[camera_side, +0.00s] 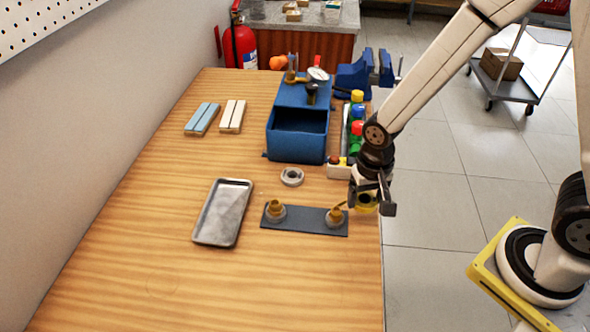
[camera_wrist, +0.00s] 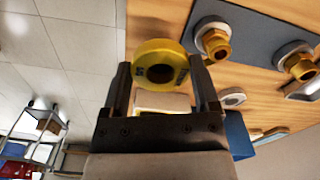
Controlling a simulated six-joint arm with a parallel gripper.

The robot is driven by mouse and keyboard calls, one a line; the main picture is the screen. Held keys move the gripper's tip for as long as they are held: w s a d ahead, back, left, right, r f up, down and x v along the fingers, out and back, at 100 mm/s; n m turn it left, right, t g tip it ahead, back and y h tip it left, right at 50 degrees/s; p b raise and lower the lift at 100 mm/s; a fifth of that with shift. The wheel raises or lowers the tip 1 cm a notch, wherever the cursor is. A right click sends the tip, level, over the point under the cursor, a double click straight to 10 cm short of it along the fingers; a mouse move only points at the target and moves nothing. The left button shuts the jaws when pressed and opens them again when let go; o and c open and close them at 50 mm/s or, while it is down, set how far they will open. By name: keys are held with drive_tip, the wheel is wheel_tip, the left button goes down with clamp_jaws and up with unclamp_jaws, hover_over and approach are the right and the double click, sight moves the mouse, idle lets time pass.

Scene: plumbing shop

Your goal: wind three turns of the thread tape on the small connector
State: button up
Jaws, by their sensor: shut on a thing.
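My gripper (camera_side: 371,198) is shut on a yellow roll of thread tape (camera_wrist: 152,50), which sits between its two fingers in the wrist view. Two brass connectors stand upright on grey bases on this plate. The right one (camera_side: 334,214), nearer my gripper, looks like the smaller; the left one (camera_side: 275,208) looks wider. A short yellow strip shows between the right connector and the roll; I cannot tell whether it touches the connector.
A grey ring (camera_side: 291,177) lies behind the plate and a metal tray (camera_side: 222,212) to its left. A blue toolbox (camera_side: 297,135), a blue vise (camera_side: 362,75) and a rack of coloured caps (camera_side: 357,125) stand farther back. The front of the table is clear.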

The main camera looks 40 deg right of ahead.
drive_tip(key=shift+s+a, duration=0.5)
drive_tip(key=shift+s, duration=0.4)
drive_tip(key=shift+a, duration=0.1)
drive_tip(key=shift+s+a, duration=0.4)
drive_tip(key=shift+a, duration=0.25)
drive_tip(key=shift+s+a, duration=0.4)
drive_tip(key=shift+a, duration=0.2)
drive_tip(key=shift+a, duration=0.1)
drive_tip(key=shift+a, duration=1.55)
drive_tip(key=shift+a, duration=0.1)
drive_tip(key=shift+w+a, duration=0.4)
drive_tip(key=shift+a, duration=0.25)
drive_tip(key=shift+w+a, duration=0.4)
drive_tip(key=shift+a, duration=0.2)
